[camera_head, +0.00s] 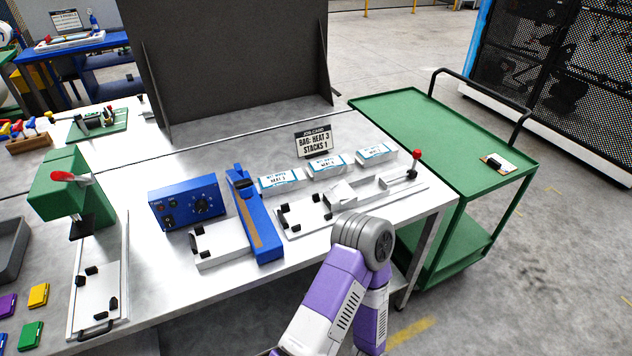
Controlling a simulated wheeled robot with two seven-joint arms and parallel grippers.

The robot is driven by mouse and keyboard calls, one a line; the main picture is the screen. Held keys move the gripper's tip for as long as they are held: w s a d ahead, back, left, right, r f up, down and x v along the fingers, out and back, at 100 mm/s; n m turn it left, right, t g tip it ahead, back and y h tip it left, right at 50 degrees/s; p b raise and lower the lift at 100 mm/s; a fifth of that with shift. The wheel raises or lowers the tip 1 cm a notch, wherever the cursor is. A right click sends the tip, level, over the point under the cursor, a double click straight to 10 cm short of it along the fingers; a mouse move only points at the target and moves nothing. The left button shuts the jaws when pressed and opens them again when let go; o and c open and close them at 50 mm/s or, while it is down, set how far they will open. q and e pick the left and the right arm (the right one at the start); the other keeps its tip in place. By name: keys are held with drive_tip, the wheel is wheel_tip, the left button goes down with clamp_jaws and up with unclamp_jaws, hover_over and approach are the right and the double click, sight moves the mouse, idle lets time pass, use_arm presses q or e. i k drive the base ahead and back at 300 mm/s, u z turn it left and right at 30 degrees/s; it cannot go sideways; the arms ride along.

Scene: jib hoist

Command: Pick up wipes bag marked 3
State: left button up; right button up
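Three white wipes bags with blue-edged labels lie in a row on the steel bench: a left bag (281,180), a middle bag (329,166) and a right bag (375,154). Each label carries the word HEAT and a digit, but the digits are too small to read surely, so I cannot tell which bag is marked 3. A job card (314,142) behind them reads "BAG: HEAT 3, STACKS 1". A purple and white arm link of mine rises at the bottom, in front of the bench edge. Neither gripper is in view.
In front of the bags is a fixture with a red-knobbed lever (415,157). Left of them stand a blue sealer (254,212) and a blue control box (188,201). A green press (72,187) is farther left. A green cart (425,115) adjoins the bench at right.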

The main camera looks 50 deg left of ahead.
sight(282, 183)
drive_tip(key=i, duration=1.85)
drive_tip(key=u, duration=3)
